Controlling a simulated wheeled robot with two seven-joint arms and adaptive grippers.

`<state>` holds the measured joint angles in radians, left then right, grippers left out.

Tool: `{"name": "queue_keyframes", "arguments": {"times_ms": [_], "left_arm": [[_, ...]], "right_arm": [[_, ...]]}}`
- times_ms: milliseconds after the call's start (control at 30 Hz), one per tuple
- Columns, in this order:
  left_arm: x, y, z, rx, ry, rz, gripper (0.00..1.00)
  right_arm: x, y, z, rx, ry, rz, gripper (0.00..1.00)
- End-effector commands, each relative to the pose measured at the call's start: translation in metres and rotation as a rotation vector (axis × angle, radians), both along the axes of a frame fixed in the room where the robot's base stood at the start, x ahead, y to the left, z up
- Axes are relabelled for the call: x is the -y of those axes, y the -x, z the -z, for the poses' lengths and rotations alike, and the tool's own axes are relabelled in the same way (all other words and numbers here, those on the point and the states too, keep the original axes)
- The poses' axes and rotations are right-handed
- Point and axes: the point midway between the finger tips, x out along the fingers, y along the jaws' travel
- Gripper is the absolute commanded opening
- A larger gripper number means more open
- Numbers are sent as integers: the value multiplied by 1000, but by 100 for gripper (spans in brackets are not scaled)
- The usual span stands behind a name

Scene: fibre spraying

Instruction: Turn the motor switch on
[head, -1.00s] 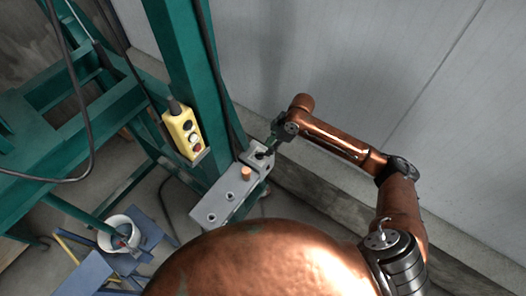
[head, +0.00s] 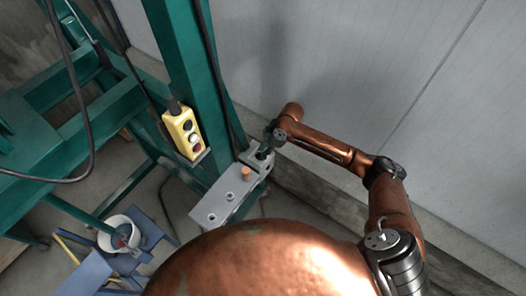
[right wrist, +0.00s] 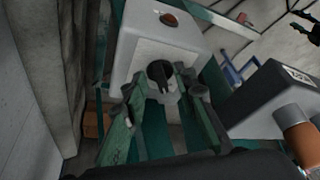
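My right gripper (head: 264,153) is at the far end of that box. In the right wrist view its green fingers (right wrist: 158,88) are apart, one on each side of the knob. I cannot tell whether they touch it. My left gripper is not clearly visible.
A yellow push-button pendant (head: 185,132) hangs on the green post (head: 186,55). A white bucket (head: 119,232) stands at lower left. A grey wall (head: 340,60) is close behind my right arm. A second grey box (right wrist: 270,100) is close at right in the wrist view.

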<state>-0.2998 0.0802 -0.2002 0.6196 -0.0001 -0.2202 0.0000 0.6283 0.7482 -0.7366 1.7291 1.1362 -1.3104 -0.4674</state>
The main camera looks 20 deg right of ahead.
Motion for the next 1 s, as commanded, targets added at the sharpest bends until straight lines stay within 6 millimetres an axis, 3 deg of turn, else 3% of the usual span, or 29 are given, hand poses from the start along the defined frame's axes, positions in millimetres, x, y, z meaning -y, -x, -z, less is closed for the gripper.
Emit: {"name": "queue_keyframes", "arguments": {"times_ms": [67,433,767,1000], "left_arm": [[0,0,0,0,0,0,40],[0,0,0,0,0,0,40],[0,0,-1,1,0,0,40],[0,-2,-14,3,0,-1,40]], "right_arm": [[0,0,0,0,0,0,25],[0,0,0,0,0,0,0],[0,0,-1,-1,0,2,0],[-1,2,-3,-3,0,53,0]]}}
